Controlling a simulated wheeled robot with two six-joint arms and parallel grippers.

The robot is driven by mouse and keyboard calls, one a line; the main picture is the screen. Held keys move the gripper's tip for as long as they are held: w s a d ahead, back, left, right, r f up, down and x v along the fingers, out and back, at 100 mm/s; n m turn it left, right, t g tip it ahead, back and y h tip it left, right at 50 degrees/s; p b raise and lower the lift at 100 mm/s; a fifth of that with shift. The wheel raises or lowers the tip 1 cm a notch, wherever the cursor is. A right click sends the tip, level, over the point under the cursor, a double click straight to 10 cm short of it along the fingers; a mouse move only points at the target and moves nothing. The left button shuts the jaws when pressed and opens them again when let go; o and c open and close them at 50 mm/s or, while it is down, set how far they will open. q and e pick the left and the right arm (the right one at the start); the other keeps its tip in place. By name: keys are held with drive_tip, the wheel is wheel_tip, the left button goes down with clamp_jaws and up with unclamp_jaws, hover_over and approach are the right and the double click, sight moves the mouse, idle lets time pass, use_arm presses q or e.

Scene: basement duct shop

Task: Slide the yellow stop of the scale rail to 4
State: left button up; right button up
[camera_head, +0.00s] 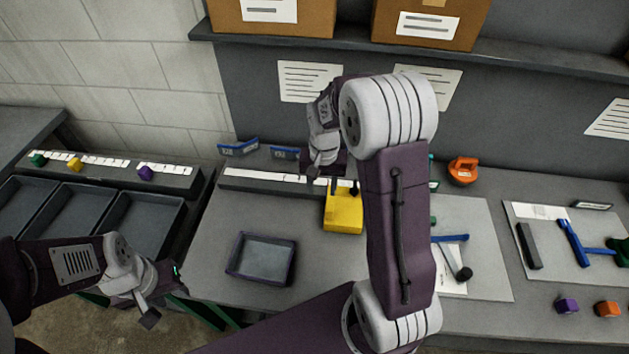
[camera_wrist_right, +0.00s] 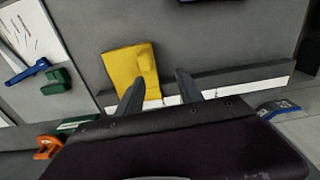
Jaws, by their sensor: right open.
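The yellow stop (camera_head: 343,213) is a block standing at the scale rail (camera_head: 245,184), a long grey bar with a white marked strip along the back of the bench. Its numbers are too small to read. My right gripper (camera_head: 345,187) is open above the rail, at the stop's back edge. In the right wrist view the yellow stop (camera_wrist_right: 130,68) lies mostly to the left of the open fingers (camera_wrist_right: 161,78); one finger overlaps its edge, and I cannot tell if they touch. My right arm hides the rail's right part. My left gripper (camera_head: 163,297) is low at the left, away from the rail.
An empty dark tray (camera_head: 231,268) stands in front of the rail. Another rail (camera_head: 110,172) with green, yellow and purple blocks stands at the left behind several bins. An orange tool (camera_head: 463,170) and paper sheets with tools lie at the right. A shelf (camera_head: 350,50) with boxes hangs above.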

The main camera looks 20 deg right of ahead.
sight(330, 207)
drive_tip(key=shift+m, duration=0.3)
drive_tip(key=s, duration=0.1)
drive_tip(key=s+d, duration=0.2)
drive_tip(key=shift+s, duration=0.35)
drive_tip(key=shift+s+f, duration=0.25)
drive_tip(key=shift+f, duration=0.55)
drive_tip(key=shift+g, duration=0.3)
drive_tip(key=f, duration=0.2)
drive_tip(key=w+f, duration=0.1)
drive_tip(key=f, duration=0.1)
drive_tip(key=w+f, duration=0.1)
drive_tip(key=f, duration=0.1)
drive_tip(key=shift+w+f+p, duration=0.2)
drive_tip(key=shift+f+p, duration=0.15)
drive_tip(key=shift+p, duration=0.05)
drive_tip(key=shift+s, duration=0.5)
drive_tip(key=shift+w+a+f, duration=0.1)
drive_tip(key=shift+c, duration=0.3)
drive_tip(key=shift+w+f, duration=0.1)
drive_tip(key=shift+w, duration=0.1)
clamp_jaws()
use_arm(q)
drive_tip(key=r, duration=0.1)
drive_tip(key=s+r, duration=0.1)
drive_tip(key=r, duration=0.1)
drive_tip(key=shift+s+d, duration=0.3)
